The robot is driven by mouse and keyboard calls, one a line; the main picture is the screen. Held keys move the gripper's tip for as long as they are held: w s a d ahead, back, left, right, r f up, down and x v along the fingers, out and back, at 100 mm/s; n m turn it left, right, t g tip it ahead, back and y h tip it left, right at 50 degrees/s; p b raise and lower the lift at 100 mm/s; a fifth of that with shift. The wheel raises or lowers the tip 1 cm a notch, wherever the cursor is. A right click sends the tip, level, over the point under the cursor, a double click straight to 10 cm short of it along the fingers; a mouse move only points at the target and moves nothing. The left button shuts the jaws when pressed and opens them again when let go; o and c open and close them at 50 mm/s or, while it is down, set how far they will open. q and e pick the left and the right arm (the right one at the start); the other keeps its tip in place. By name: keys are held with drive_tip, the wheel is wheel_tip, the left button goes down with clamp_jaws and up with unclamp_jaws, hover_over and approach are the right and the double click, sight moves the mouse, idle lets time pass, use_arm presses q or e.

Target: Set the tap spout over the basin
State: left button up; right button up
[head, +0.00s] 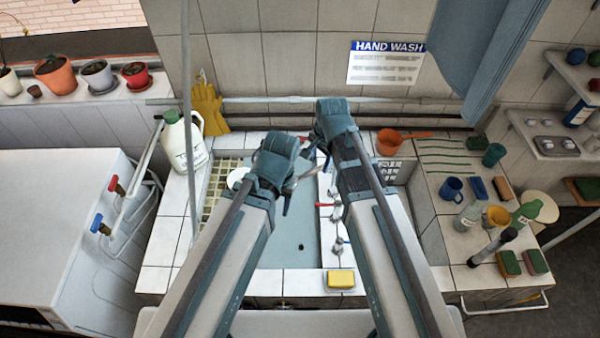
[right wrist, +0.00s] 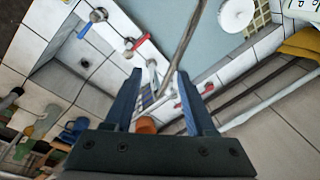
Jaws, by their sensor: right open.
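The blue-grey basin (head: 290,240) lies below my arms in the head view. Taps with red levers (head: 322,205) stand along its right edge; the red levers (right wrist: 131,46) and chrome fittings also show in the right wrist view. A long grey-brown bar (right wrist: 183,48) crosses the basin edge there; I cannot tell whether it is the spout. My right gripper (right wrist: 160,85) is open and empty, its fingers apart above the tap fittings. In the head view it is behind its wrist. My left gripper (head: 288,190) is over the basin, its fingertips mostly hidden.
A yellow sponge (head: 340,279) lies on the front ledge. A white jug (head: 184,140) stands left of the basin. An orange pan (head: 392,143) is at the back right. Cups, bottles and sponges crowd the right counter (head: 450,248). A blue towel (head: 485,55) hangs above.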

sight(300, 177)
drive_tip(key=w+a+m, duration=0.2)
drive_tip(key=a+m, duration=0.1)
drive_tip(key=a, duration=0.1)
drive_tip(key=w+f+b, duration=0.1)
drive_tip(key=f+b, duration=0.3)
drive_tip(key=a+f+b, duration=0.1)
drive_tip(key=f+b, duration=0.4)
drive_tip(key=w+f+b, duration=0.1)
drive_tip(key=f+b, duration=0.3)
drive_tip(key=shift+w+a+f+b, duration=0.25)
drive_tip(key=shift+w+a+b, duration=0.05)
clamp_jaws()
idle(1.3)
